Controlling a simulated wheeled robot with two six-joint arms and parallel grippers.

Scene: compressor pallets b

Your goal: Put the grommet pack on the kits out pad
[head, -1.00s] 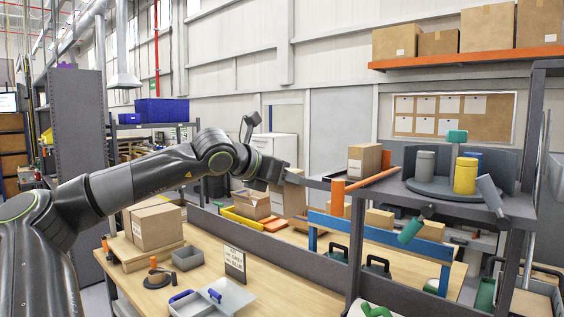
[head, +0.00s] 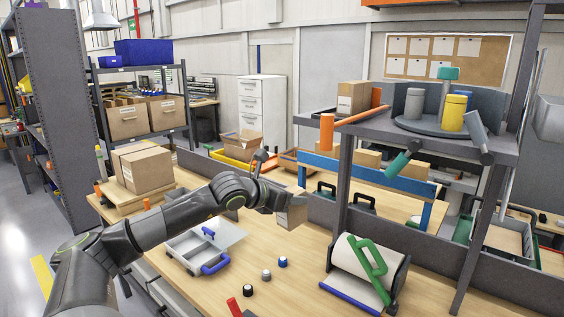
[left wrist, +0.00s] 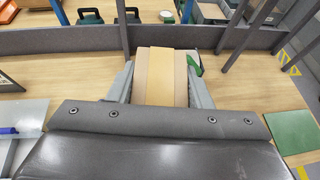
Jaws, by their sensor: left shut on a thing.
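A small brown cardboard box with a lighter tape band, apparently the grommet pack (head: 292,214), hangs at the end of my left arm above the wooden bench. My left gripper (head: 290,197) is shut on it. In the left wrist view the pack (left wrist: 160,78) sits between the two fingers of the gripper (left wrist: 160,85). A flat green square (left wrist: 295,130) lies on the bench at the right of the left wrist view; no label on it is readable, so I cannot tell if it is the kits out pad. My right gripper is not in view.
A roll holder with a green handle (head: 368,256) stands right of the pack. A grey tray with blue handles (head: 190,255) lies left. Several small capped pieces (head: 266,275) lie in front. A grey post (head: 343,185) and shelf (head: 440,145) rise at right.

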